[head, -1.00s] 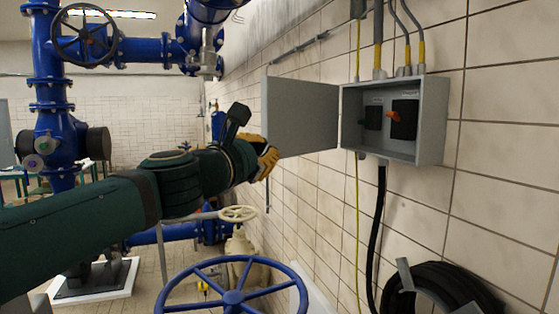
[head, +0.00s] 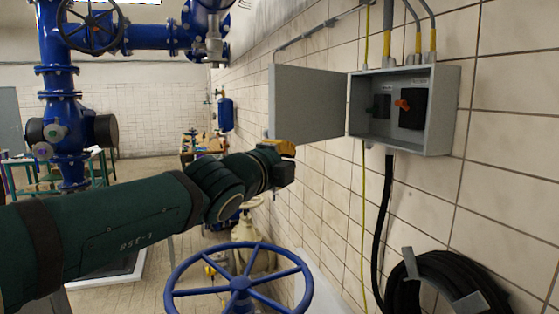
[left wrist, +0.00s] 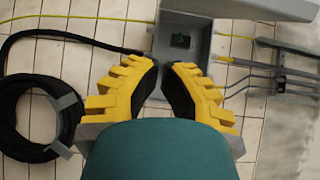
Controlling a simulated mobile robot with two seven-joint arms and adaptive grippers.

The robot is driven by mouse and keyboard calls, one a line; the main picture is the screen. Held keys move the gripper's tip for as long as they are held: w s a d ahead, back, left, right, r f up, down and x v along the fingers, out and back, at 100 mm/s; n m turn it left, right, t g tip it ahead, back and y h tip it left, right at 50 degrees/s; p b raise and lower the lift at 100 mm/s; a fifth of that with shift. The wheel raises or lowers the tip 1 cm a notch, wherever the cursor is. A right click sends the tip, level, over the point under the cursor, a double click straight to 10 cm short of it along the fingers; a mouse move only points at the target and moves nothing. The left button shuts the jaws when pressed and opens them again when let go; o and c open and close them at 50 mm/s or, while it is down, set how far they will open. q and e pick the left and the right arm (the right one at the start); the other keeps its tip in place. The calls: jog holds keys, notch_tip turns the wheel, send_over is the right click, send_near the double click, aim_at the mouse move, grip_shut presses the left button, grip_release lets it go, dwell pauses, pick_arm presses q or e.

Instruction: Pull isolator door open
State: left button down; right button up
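The grey isolator box (head: 440,110) is on the tiled wall, with its door (head: 305,103) swung wide open to the left. Inside are a dark switch with an orange handle (head: 403,105) and a smaller dark part. My left gripper (head: 283,149) is by the door's lower left corner; its fingers are mostly hidden behind its wrist. In the left wrist view, the yellow fingers of my left gripper (left wrist: 163,66) stand apart with nothing between them. The box (left wrist: 202,40) and the door (left wrist: 240,8) lie beyond the fingertips. My right gripper is not in view.
A blue handwheel (head: 239,283) stands below my left arm. A coiled black hose (head: 445,290) hangs at the lower right. A yellow-green cable (head: 364,200) and a black cable (head: 382,220) run down the wall. Blue pipework (head: 62,130) stands at the left.

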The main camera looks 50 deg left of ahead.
pick_arm(q)
jog(key=w+a+p, duration=0.2)
jog(key=w+a, duration=0.4)
jog(key=shift+w+p, duration=0.2)
jog(key=shift+p, duration=0.15)
